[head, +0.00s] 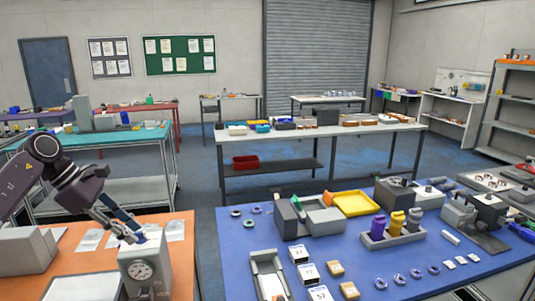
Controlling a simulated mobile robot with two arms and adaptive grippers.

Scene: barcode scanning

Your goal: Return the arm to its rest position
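My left arm comes in from the left edge. My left gripper (135,237) points down and to the right over the orange table (80,225), just behind and above a grey box with a round dial (140,270). I see nothing held in its fingers, but the fingertips are small and partly overlap the box, so I cannot tell how far apart they are or whether they touch it. My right arm and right gripper are not in view.
White sheets (90,240) and a grey block (25,250) lie on the orange table. The blue table (235,265) at the right holds several boxes, rings, a yellow tray (355,203) and a bottle holder (392,238). A floor gap separates the two tables.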

